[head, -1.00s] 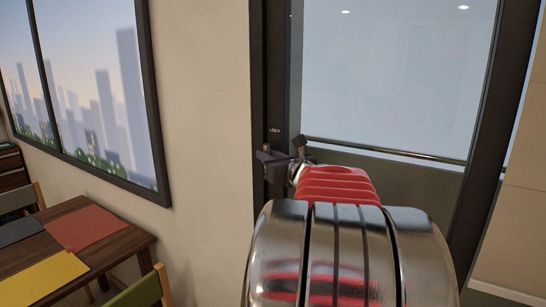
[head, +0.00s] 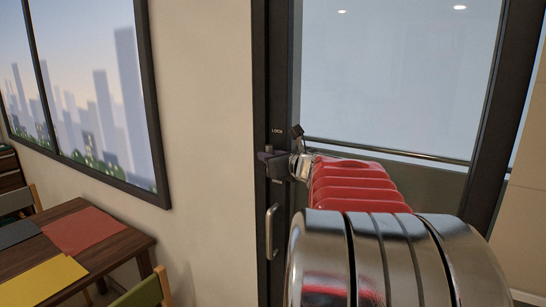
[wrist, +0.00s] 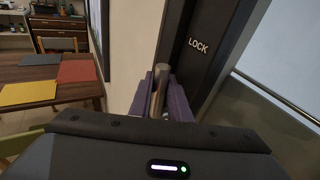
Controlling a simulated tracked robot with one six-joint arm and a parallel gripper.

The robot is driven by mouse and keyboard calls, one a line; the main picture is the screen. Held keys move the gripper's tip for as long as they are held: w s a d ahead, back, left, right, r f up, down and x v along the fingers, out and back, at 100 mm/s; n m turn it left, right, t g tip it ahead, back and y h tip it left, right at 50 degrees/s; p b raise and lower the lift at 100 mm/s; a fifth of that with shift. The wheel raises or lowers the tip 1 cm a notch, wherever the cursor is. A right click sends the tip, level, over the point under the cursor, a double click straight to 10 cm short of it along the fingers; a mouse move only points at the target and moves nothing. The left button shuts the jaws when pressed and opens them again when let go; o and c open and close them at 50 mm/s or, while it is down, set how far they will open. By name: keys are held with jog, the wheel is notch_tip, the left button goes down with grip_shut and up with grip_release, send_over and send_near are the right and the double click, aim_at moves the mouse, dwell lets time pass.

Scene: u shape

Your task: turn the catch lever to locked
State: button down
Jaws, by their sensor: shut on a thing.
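The catch lever (wrist: 160,82) is a rounded metal bar, seen in the wrist view between the purple fingers of my gripper (wrist: 161,97). The fingers are shut on it from both sides, and its tip sticks out past them. The word LOCK (wrist: 198,46) is printed on the dark door frame, up and right of the lever. In the head view my gripper (head: 271,161) is at the door frame, just below the LOCK label (head: 277,131). There the fingers and my arm mostly hide the lever, so its exact angle is hard to tell.
A metal pull handle (head: 271,230) is on the frame below my gripper. The glass door (head: 390,75) with a horizontal bar is to the right. A wooden table (head: 85,235) with coloured mats and chairs stands at the left, beyond the bare wall.

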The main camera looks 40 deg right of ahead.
jog(key=shift+d, duration=0.15)
jog(key=c, duration=2)
grip_release()
jog(key=shift+o, duration=0.3)
jog(key=shift+w, duration=0.1)
jog(key=v, duration=1.3)
jog(key=shift+s, duration=0.45)
